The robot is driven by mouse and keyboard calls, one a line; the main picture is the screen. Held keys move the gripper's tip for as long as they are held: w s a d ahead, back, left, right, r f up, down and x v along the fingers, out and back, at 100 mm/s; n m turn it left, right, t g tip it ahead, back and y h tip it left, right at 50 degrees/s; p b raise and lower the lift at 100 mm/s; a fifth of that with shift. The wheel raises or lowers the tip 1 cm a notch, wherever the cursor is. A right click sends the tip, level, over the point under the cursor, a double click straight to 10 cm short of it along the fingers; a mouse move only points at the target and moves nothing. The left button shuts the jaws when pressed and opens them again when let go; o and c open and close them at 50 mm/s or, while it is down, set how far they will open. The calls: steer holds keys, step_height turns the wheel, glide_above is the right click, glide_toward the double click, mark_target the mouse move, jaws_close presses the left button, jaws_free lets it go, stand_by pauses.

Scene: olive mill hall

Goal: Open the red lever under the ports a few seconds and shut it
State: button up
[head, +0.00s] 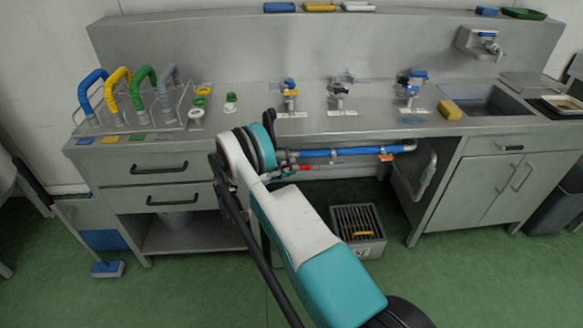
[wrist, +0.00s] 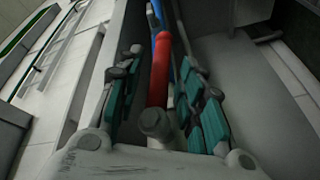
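The red lever (wrist: 160,70) stands between the two teal-padded fingers of my gripper (wrist: 158,85) in the wrist view. Gaps show on both sides of it, so the fingers look open and around it, not closed on it. In the head view a small red part of the lever (head: 306,167) shows under the counter, just below the blue pipe (head: 335,152). My gripper (head: 290,170) is beside it there, partly hidden by my arm. Valve fittings (head: 290,95) stand on the counter above.
The steel counter's front edge (head: 350,135) runs just above my gripper. A grated floor box (head: 357,225) stands below the pipe. An orange tag (head: 386,157) hangs at the pipe's right. Drawers (head: 160,168) are left, a sink (head: 487,100) right. Green floor in front is clear.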

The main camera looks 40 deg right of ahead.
steer(key=v, duration=1)
steer(key=shift+a, duration=0.25)
steer(key=shift+a, duration=0.15)
